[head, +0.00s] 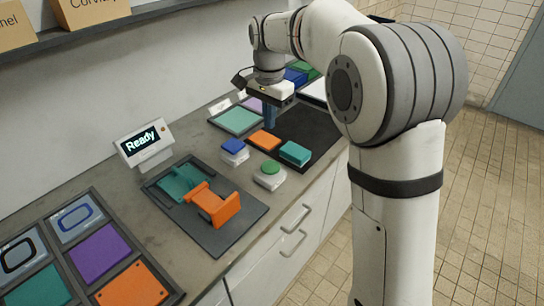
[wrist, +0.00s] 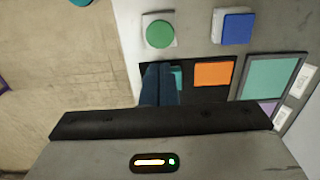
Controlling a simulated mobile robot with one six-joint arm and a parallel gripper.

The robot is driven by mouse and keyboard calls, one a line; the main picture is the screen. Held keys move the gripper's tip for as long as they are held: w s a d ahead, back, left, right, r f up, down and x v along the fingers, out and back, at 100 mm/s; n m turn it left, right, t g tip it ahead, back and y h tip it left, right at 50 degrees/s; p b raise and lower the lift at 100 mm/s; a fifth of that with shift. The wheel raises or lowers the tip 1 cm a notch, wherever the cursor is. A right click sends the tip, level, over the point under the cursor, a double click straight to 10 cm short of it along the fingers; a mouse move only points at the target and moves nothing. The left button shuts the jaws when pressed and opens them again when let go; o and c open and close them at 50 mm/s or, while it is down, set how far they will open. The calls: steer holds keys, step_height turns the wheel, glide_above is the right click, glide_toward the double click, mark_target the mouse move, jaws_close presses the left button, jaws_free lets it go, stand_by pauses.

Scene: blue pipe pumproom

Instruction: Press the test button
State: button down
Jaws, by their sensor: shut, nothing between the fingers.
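Two buttons on white bases stand on the counter: a round green one (head: 270,167) and a square blue one (head: 233,146). No lettering on either is legible, so I cannot tell which is the test button. Both also show in the wrist view, the green button (wrist: 160,33) at top centre and the blue button (wrist: 234,27) to its right. My gripper (head: 270,122) is shut and empty, pointing down over the black mat, beyond both buttons and apart from them. In the wrist view, its blue fingers (wrist: 158,84) partly hide a teal block.
An orange block (head: 264,140) and a teal block (head: 295,153) lie on the black mat (head: 312,128), close to the buttons. A display reading "Ready" (head: 143,143) stands at the wall. A dark tray (head: 227,238) holds orange and teal parts. Coloured panels fill the near left.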

mark_target(270, 167)
step_height(270, 167, down, 14)
stand_by(0.7)
steer(key=shift+f, duration=0.1)
step_height(270, 167, down, 2)
steer(key=shift+s+b, duration=0.1)
steer(key=shift+b, duration=0.35)
